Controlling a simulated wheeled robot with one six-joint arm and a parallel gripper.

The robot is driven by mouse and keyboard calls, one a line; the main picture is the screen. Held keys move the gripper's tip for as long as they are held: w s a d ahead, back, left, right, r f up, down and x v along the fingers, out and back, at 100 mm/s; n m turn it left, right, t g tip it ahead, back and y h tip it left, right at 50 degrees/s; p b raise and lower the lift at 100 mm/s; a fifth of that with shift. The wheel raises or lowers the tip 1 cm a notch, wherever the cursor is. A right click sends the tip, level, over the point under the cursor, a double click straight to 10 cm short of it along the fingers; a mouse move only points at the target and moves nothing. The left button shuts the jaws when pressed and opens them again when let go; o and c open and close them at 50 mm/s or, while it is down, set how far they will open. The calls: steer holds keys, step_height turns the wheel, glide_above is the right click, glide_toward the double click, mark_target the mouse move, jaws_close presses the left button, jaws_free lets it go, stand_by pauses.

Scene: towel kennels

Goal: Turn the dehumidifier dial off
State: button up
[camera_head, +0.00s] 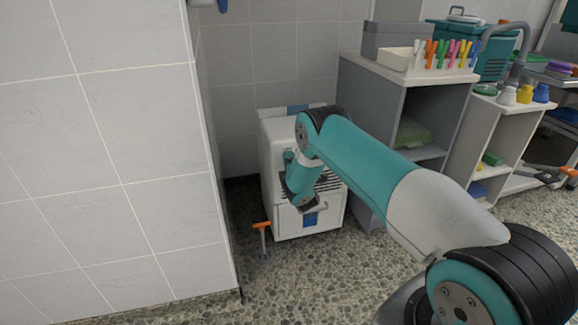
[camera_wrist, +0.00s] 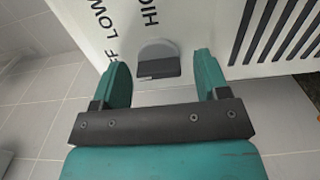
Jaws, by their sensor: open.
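The white dehumidifier (camera_head: 283,222) stands on the pebbled floor in the corner, with my arm across its front. In the wrist view its white panel (camera_wrist: 190,22) shows the dial (camera_wrist: 157,58), a grey disc with a dark bar. The dial lies between the tips of my gripper (camera_wrist: 160,64), which is open with a teal finger on each side and a gap to the dial. The printed words LOW, HIGH and a partly cut-off one ending in F sit around it. I cannot tell which word the dial points to. In the head view my arm hides the dial.
A tiled wall (camera_head: 110,150) stands close on the left. An orange-handled tool (camera_head: 262,228) stands by the dehumidifier's lower left. A grey shelf unit (camera_head: 360,95) holding a bin and coloured clips is close on the right. Free floor lies in front.

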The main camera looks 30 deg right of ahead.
steer(key=shift+s, duration=0.1)
steer(key=p+v, duration=1.7)
steer(key=p, duration=0.5)
steer(key=shift+p, duration=0.3)
steer(key=shift+s+a, duration=0.1)
steer(key=shift+r, duration=0.1)
